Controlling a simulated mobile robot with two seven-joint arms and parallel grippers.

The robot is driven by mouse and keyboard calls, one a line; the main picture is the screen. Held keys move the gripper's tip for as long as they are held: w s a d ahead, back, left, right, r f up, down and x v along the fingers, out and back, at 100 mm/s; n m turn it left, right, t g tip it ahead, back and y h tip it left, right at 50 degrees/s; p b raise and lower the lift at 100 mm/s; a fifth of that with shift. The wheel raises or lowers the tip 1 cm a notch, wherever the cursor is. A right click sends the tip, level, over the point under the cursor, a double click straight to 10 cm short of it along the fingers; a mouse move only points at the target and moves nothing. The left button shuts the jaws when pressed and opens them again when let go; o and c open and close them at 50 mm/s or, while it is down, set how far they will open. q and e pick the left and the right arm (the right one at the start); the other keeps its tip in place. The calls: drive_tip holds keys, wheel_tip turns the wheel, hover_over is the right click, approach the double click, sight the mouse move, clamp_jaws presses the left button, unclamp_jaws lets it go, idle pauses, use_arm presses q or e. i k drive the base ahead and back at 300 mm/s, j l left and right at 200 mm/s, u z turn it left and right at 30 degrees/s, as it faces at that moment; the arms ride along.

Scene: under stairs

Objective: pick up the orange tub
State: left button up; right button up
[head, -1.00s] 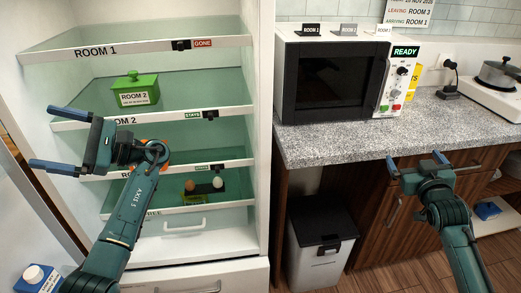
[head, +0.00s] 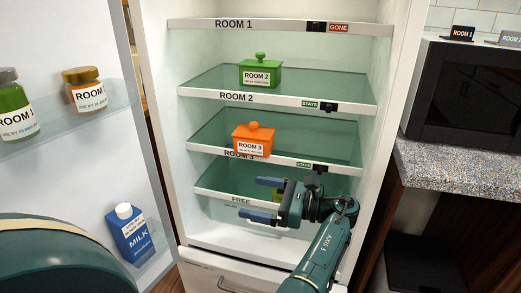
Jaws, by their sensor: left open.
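The orange tub (head: 254,143) has a rounded knob on its lid and a white ROOM 3 label. It stands upright on the fridge shelf marked ROOM 3 (head: 290,161), near the front edge and left of centre. My left gripper (head: 264,199) is open and empty, its blue fingers pointing left. In the picture it is below the tub, in front of the lower shelf, and apart from the tub. My right gripper is not in view.
A green tub (head: 260,73) stands on the ROOM 2 shelf above. The fridge door at left holds two jars (head: 86,90) (head: 14,110) and a blue milk carton (head: 131,234). The FREE shelf (head: 213,194) is partly hidden by my gripper. A microwave (head: 462,100) stands right.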

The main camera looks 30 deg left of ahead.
sight(253, 148)
drive_tip(key=i+j, duration=0.2)
drive_tip(key=i, duration=0.25)
drive_tip(key=i+j, duration=0.25)
drive_tip(key=i, duration=0.25)
